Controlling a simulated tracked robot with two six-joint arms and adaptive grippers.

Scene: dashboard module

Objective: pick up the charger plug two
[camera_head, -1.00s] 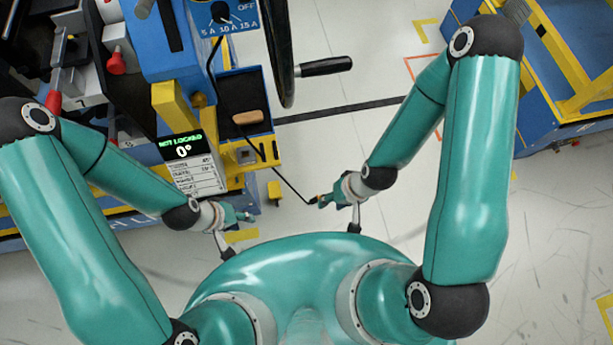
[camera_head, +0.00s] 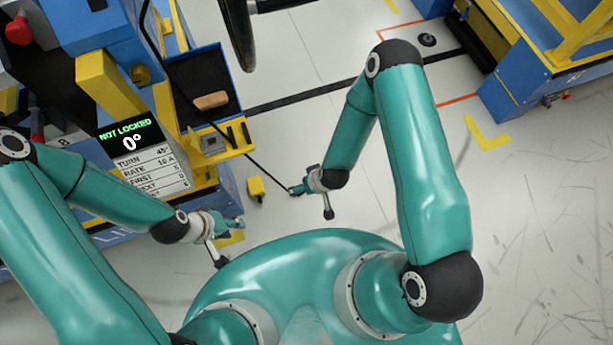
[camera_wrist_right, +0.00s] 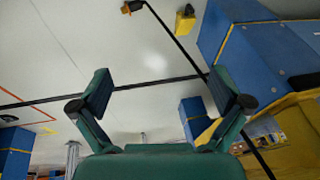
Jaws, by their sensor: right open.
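In the right wrist view a small orange-brown plug (camera_wrist_right: 131,6) shows at the top edge, at the end of a black cable (camera_wrist_right: 172,36). No number is readable on it. My right gripper (camera_wrist_right: 162,92) is open there, its fingers wide apart with nothing between them, and the plug lies beyond them. In the head view my right gripper (camera_head: 298,188) is at the lower end of the same cable (camera_head: 262,170); the plug is not clearly visible there. My left gripper (camera_head: 235,224) is low, beside the blue module; its fingers are too small to tell.
A dark tray (camera_head: 212,122) holds a brown block (camera_head: 211,100). A yellow block (camera_head: 254,188) is beside the module. A blue and yellow frame (camera_head: 520,85) stands at right. Open floor lies between.

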